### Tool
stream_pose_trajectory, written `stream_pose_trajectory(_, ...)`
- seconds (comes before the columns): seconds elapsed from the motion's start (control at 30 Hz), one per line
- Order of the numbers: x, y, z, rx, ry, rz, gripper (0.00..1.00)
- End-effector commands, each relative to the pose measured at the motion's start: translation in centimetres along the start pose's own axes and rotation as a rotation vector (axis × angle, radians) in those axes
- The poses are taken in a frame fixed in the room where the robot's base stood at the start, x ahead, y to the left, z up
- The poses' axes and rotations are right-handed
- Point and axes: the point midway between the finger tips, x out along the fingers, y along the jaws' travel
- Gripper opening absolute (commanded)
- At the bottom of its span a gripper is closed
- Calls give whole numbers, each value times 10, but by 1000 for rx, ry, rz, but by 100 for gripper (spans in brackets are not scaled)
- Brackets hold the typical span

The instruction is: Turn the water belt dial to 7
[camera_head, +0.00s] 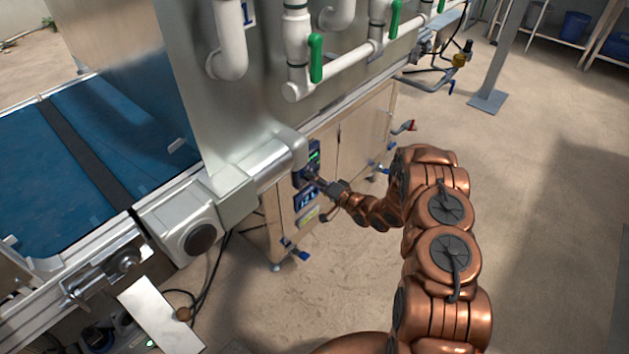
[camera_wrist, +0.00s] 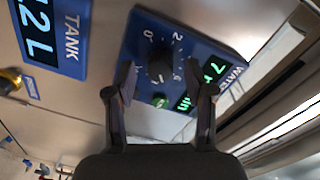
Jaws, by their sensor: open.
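The panel's label starts "WA" and is cut short. A green display (camera_wrist: 213,70) shows a 7, with part of its text behind a finger. My gripper (camera_wrist: 160,72) is open, one finger on each side of the dial; I cannot tell whether they touch it. In the head view, my gripper (camera_head: 314,180) is at the cabinet front, by the small panel (camera_head: 313,154).
A blue TANK panel (camera_wrist: 60,32) is beside the dial panel. A small green button (camera_wrist: 160,101) is near the dial. A grey machine housing (camera_head: 265,168) juts out left of the panels. White pipes with green handles (camera_head: 315,58) are above.

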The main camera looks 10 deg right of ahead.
Motion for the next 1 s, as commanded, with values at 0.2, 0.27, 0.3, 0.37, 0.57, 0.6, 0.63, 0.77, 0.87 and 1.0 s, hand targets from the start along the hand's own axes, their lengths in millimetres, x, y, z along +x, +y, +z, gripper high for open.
stream_pose_trajectory(0.2,-16,1,-1,2,2,2,54)
stream_pose_trajectory(0.27,-25,1,-1,4,3,2,54)
stream_pose_trajectory(0.3,-32,1,-1,4,3,2,54)
stream_pose_trajectory(0.37,-41,1,-1,3,4,3,54)
stream_pose_trajectory(0.57,-73,1,-1,1,1,2,54)
stream_pose_trajectory(0.6,-79,1,-1,1,2,3,54)
stream_pose_trajectory(0.63,-84,1,-1,1,2,3,54)
stream_pose_trajectory(0.77,-100,1,-1,2,2,3,54)
stream_pose_trajectory(0.87,-109,1,-1,1,1,2,54)
stream_pose_trajectory(1.0,-117,0,-1,0,1,1,54)
